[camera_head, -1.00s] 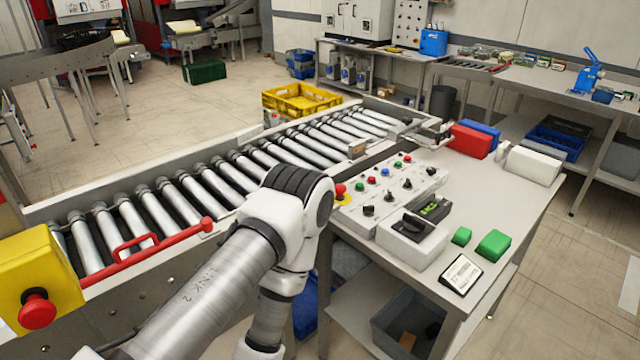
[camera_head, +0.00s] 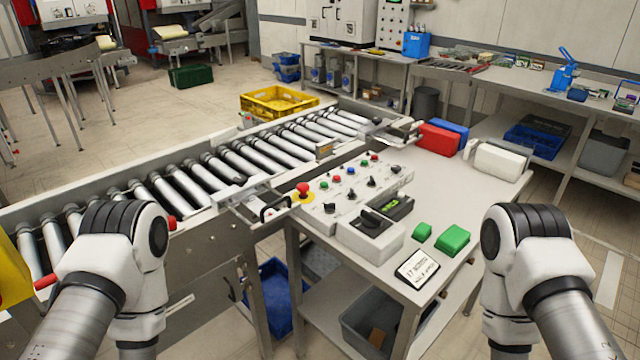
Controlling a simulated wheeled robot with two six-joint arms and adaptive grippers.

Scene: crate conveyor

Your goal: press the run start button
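A white sloping control box (camera_head: 352,190) stands on the grey table beside the conveyor. It carries a row of small green, red and blue buttons with black knobs in front of them. A red mushroom button (camera_head: 303,188) on a yellow base is at its left end. The labels are too small to read, so I cannot tell which button is run start. My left arm is at lower left and my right arm at lower right, both apart from the box. Neither gripper shows in this view.
The roller conveyor (camera_head: 182,190) runs behind the box, with a black-handled metal part (camera_head: 258,205) near its left end. A grey switch box (camera_head: 371,238), green blocks (camera_head: 453,239) and a sign card (camera_head: 417,267) lie in front. Red and white objects stand at the table's back.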

